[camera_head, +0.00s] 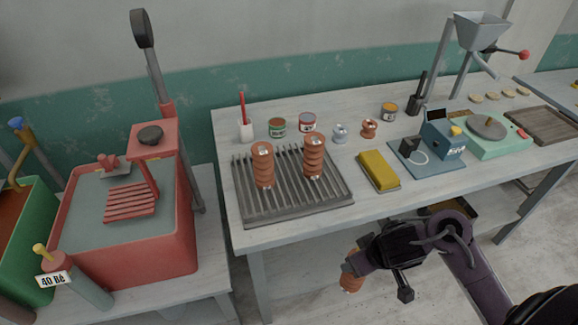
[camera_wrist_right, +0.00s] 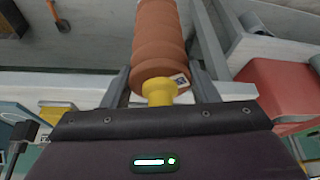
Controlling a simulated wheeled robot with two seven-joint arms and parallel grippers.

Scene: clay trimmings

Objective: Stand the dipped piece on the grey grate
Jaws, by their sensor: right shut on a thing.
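My right gripper (camera_head: 360,262) is shut on a ribbed terracotta piece (camera_head: 352,281), held in the air in front of the table, low and right of the grate. In the right wrist view the piece (camera_wrist_right: 162,38) extends away from between the fingers (camera_wrist_right: 160,84), with a yellow part and a small marked tag at its near end. The grey grate (camera_head: 298,208) lies on the table's left part. Two similar ribbed pieces stand upright on it, a left one (camera_head: 263,168) and a right one (camera_head: 314,158). My left gripper is out of view.
The table's front edge (camera_head: 300,231) lies between the held piece and the grate. A yellow block (camera_head: 378,168) sits right of the grate; cans and small pots stand behind it. A red tub (camera_head: 130,260) with grey liquid stands left. The grate's front slats are clear.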

